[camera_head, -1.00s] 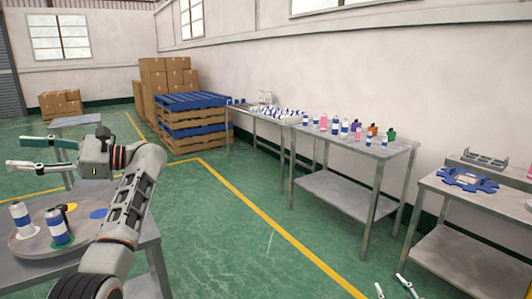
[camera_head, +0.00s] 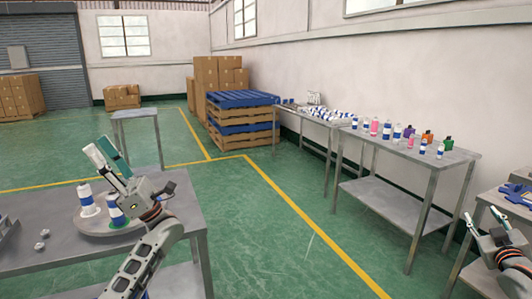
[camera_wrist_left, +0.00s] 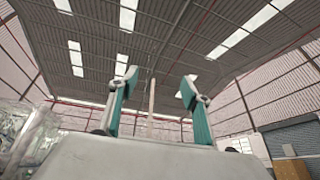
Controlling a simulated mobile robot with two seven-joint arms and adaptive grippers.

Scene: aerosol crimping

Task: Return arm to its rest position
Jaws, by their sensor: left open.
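My left gripper (camera_head: 98,148) is open and empty. It is raised above the left table, fingers pointing up. The left wrist view shows its two teal fingers (camera_wrist_left: 157,92) spread apart against the roof, with nothing between them. Two white-and-blue cans stand behind and below it on a round grey plate (camera_head: 92,228): one can (camera_head: 87,202) to the left and another can (camera_head: 115,213) partly beside the wrist. My right gripper (camera_head: 484,215) is at the lower right, fingers apart and empty, near the right table.
The left table (camera_head: 50,258) holds small metal parts (camera_head: 42,240). A long table (camera_head: 400,150) carries several bottles and cans along the wall. The right table (camera_head: 490,197) holds a blue fixture (camera_head: 518,194). Pallets (camera_head: 240,120) stand behind. The middle floor is clear.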

